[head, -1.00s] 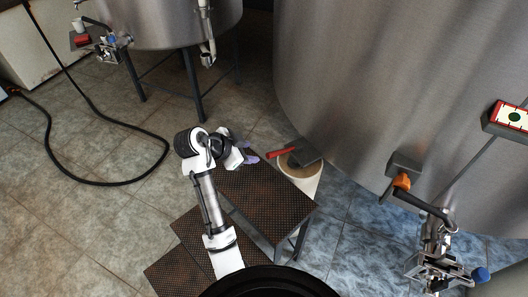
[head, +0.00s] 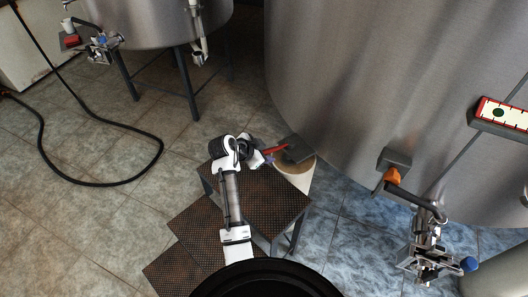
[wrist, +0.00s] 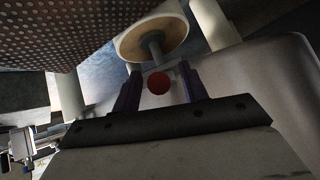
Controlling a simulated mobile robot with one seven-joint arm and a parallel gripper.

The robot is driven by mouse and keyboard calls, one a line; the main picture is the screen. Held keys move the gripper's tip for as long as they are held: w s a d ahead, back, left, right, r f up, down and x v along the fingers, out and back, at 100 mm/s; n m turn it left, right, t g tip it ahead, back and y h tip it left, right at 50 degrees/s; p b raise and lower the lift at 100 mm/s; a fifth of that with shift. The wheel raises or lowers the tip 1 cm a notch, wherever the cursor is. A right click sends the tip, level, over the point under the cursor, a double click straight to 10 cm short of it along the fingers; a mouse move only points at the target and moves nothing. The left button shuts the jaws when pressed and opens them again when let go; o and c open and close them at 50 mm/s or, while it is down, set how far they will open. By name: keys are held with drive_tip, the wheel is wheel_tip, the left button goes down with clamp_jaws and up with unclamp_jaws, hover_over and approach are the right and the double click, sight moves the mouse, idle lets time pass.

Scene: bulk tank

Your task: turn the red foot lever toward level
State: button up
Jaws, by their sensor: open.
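The red foot lever (head: 274,149) sticks out to the left from a dark grey block on top of a cream round foot (head: 298,176) under the big tank. In the wrist view the lever's round red end (wrist: 158,84) faces me, with a grey shaft behind it running to the foot's round cream face (wrist: 150,40). My gripper (head: 267,158) is at the lever's free end. In the wrist view its two purple fingers (wrist: 160,90) stand apart, one on each side of the red end, with visible gaps. Contact cannot be told.
A brown perforated step platform (head: 255,200) stands beside the foot, under my arm. The big steel tank (head: 380,80) curves above and to the right. An outlet valve (head: 428,235) is at lower right. A black hose (head: 90,183) lies on the open tiled floor at left.

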drive_tip(key=shift+c, duration=0.2)
clamp_jaws()
drive_tip(key=shift+a, duration=0.1)
drive_tip(key=w+m+g+b, duration=0.1)
drive_tip(key=b, duration=0.1)
drive_tip(key=w+a+m+g+h+b, duration=0.1)
drive_tip(key=w+m+b, duration=0.1)
drive_tip(key=b, duration=0.1)
drive_tip(key=w+m+g+h+b, duration=0.1)
drive_tip(key=m+b, duration=0.1)
drive_tip(key=shift+w+a+b, duration=0.3)
drive_tip(key=shift+a, duration=0.1)
drive_tip(key=shift+o, duration=0.2)
unclamp_jaws()
